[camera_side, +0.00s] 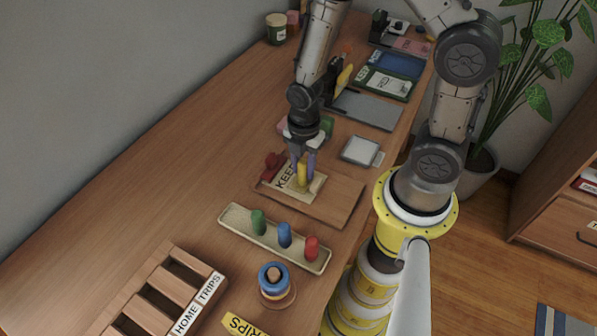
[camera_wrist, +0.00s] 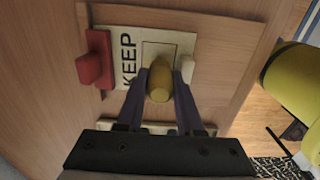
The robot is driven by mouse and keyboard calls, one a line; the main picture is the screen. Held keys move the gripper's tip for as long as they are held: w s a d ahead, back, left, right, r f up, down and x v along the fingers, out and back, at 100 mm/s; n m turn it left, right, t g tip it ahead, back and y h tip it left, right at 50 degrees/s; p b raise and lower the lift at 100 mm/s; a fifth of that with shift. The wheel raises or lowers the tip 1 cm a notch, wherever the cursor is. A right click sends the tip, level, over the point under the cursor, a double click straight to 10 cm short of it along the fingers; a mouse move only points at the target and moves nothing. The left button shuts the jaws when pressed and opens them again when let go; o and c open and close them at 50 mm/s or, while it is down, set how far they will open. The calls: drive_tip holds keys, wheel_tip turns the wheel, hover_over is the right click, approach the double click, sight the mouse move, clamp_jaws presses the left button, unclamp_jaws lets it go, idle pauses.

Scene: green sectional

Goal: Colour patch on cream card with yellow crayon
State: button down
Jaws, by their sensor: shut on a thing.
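My gripper (camera_side: 303,168) is shut on the yellow crayon (camera_side: 302,175) and points it down over the cream card. The crayon also shows between the fingers in the wrist view (camera_wrist: 160,82). The cream card (camera_side: 316,189) bears the word KEEP and lies on a brown board (camera_side: 340,203). An outlined square patch (camera_wrist: 151,50) lies on the card beside the word, partly hidden by the crayon. The crayon's tip is hidden in the wrist view, and I cannot tell whether it touches the card. No yellow marks are clearly visible on the patch.
A red block (camera_wrist: 95,65) sits at the card's left edge, a pale block (camera_wrist: 187,68) at its right. A cream tray (camera_side: 238,228) holds green, blue and red crayons nearby. Blue stacked rings (camera_side: 274,280) and a wooden rack (camera_side: 165,290) stand at the front.

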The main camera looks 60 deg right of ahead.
drive_tip(key=shift+d, duration=2)
drive_tip(key=shift+a, duration=4)
drive_tip(key=shift+w, duration=0.3)
drive_tip(key=shift+w+d, duration=0.1)
drive_tip(key=shift+d, duration=3.95)
drive_tip(key=shift+a, duration=4.15)
wheel_tip(320, 180, up, 8)
drive_tip(key=shift+d, duration=0.1)
